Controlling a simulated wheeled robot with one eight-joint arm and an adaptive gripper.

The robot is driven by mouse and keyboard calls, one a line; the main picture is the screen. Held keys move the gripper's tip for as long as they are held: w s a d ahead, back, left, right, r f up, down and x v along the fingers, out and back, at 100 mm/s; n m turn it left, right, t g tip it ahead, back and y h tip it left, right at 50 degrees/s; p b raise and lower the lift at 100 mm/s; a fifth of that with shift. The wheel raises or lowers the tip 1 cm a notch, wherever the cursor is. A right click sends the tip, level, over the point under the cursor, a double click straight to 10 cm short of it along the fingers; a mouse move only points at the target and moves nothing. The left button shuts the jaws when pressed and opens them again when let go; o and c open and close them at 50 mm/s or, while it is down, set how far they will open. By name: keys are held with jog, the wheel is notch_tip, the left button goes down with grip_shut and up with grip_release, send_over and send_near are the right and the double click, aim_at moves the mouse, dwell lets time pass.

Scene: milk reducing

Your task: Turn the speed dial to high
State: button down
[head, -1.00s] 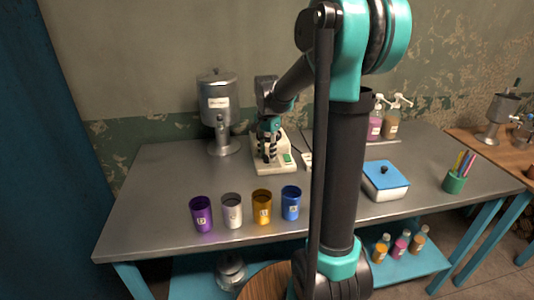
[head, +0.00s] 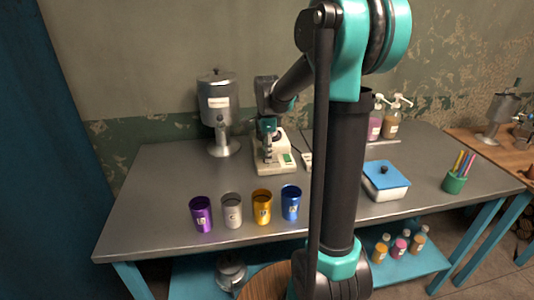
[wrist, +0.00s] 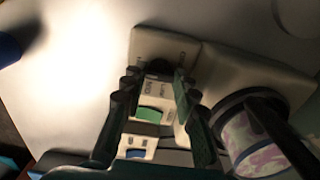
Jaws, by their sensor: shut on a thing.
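A white bench device (head: 284,165) with a green panel stands at the back middle of the metal table. In the wrist view its pale body shows a green panel (wrist: 148,115), a blue patch (wrist: 135,153) and small printed labels. The dark round speed dial (wrist: 160,68) lies between my fingertips at the device's far end. Its setting cannot be read. My gripper (head: 268,151) reaches down onto the device from above. In the wrist view my gripper (wrist: 156,76) is shut on the dial, a finger at each side. In the head view the dial is hidden.
A metal urn (head: 219,110) stands left of the device. Purple (head: 201,216), grey (head: 232,212), gold (head: 262,208) and blue (head: 291,203) cups line the front edge. A blue-lidded box (head: 385,182) is to the right. In the wrist view a pink-patterned cylinder (wrist: 258,140) is close by.

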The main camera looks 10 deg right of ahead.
dwell(0.4)
jog(key=c, duration=1.4)
grip_release()
jog(key=shift+c, duration=0.2)
jog(key=shift+r, duration=0.15)
notch_tip(320, 180, up, 12)
